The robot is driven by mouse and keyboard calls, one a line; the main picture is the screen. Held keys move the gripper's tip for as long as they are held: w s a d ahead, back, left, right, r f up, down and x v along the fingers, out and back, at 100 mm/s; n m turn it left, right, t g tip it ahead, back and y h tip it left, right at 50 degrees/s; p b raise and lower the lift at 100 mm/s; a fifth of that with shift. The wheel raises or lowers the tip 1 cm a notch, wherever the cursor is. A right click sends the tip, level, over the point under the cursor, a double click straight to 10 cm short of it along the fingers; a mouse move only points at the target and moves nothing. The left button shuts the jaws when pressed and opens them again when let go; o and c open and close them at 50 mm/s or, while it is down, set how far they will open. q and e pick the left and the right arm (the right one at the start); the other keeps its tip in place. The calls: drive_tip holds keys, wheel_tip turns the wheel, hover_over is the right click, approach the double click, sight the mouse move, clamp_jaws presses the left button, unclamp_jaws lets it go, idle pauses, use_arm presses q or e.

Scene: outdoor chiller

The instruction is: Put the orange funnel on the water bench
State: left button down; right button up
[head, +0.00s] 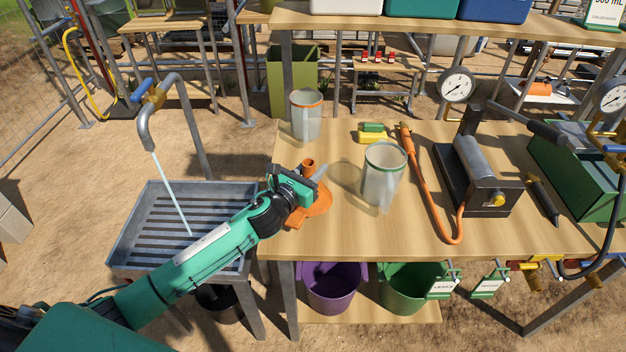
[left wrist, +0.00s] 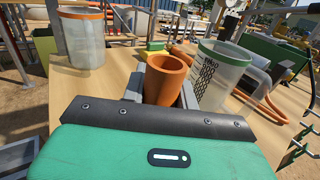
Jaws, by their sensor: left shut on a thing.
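The orange funnel (head: 319,202) is at the left front of the wooden bench (head: 345,238), with its spout up and its wide cone down. It looks to be on or just above the bench top; I cannot tell whether it touches. My left gripper (head: 308,177) is shut on the funnel's spout. In the left wrist view, the orange spout (left wrist: 166,78) stands between the grey fingers (left wrist: 160,92). The cone is hidden there behind my gripper. My right gripper is in neither view.
A clear jug with a green rim (head: 383,175) stands close right of the funnel. An orange-rimmed jug (head: 306,116) stands behind it. A yellow-green sponge (head: 372,133), an orange hose tool (head: 417,180) and a gauge device (head: 475,180) are farther right. A sink with running water (head: 160,225) is left.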

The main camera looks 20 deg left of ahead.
use_arm(q)
wheel_tip(320, 180, down, 4)
drive_tip(key=shift+r, duration=0.15)
drive_tip(key=shift+f+b, duration=0.2)
drive_tip(key=shift+b, duration=0.15)
drive_tip(key=c, duration=1.1)
unclamp_jaws()
drive_tip(key=shift+r, duration=0.1)
drive_tip(key=shift+s+r, duration=0.1)
drive_tip(key=shift+r, duration=0.05)
